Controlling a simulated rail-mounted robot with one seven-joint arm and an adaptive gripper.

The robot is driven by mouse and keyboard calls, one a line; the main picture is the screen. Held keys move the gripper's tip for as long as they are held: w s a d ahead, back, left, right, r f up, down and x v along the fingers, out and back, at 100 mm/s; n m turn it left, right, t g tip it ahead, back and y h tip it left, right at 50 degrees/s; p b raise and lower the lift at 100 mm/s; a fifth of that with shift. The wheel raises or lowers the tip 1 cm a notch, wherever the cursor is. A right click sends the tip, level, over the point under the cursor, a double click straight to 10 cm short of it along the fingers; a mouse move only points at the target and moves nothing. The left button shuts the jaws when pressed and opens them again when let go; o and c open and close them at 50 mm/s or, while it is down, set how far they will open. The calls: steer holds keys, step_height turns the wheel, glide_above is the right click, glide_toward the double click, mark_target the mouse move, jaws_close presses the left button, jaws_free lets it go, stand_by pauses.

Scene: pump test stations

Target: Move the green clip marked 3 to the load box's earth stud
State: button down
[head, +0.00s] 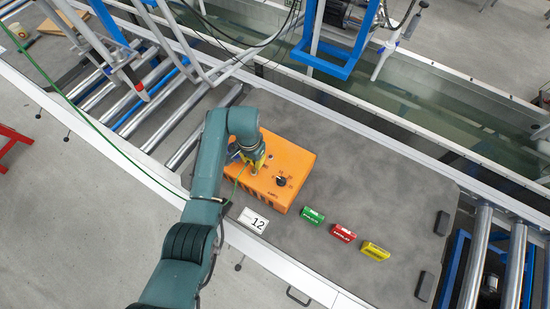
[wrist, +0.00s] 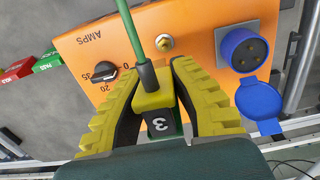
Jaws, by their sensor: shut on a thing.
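The orange load box (head: 297,153) stands on the grey mat, and my gripper (head: 255,168) is over its left part. In the wrist view, my gripper (wrist: 160,85) has its yellow ribbed fingers shut on the clip marked 3 (wrist: 158,123). The clip shows a yellow-green upper part, a dark face with a white 3, and green at its side. A green cable runs up from it. The brass earth stud (wrist: 165,42) on the orange face is just beyond the fingertips, apart from the clip as seen. The clip's jaws are hidden.
A blue socket (wrist: 243,50) with an open lid and a black dial (wrist: 104,72) flank the stud. Green (head: 312,215), red (head: 343,232) and yellow (head: 375,251) blocks and a "12" card (head: 253,221) lie nearby.

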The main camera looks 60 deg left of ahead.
mark_target(254, 171)
steer(key=shift+s+a, duration=0.2)
steer(key=shift+a, duration=0.2)
step_height(254, 171, down, 6)
steer(key=b, duration=0.6)
steer(key=shift+d+r, duration=0.1)
steer(key=shift+r+p, duration=0.1)
steer(key=shift+p, duration=0.95)
stand_by(1.3)
steer(key=shift+f+b, duration=0.35)
steer(key=shift+f, duration=0.25)
stand_by(0.3)
steer(key=c, duration=1)
jaws_free()
steer(key=shift+o, duration=0.2)
step_height(254, 171, up, 12)
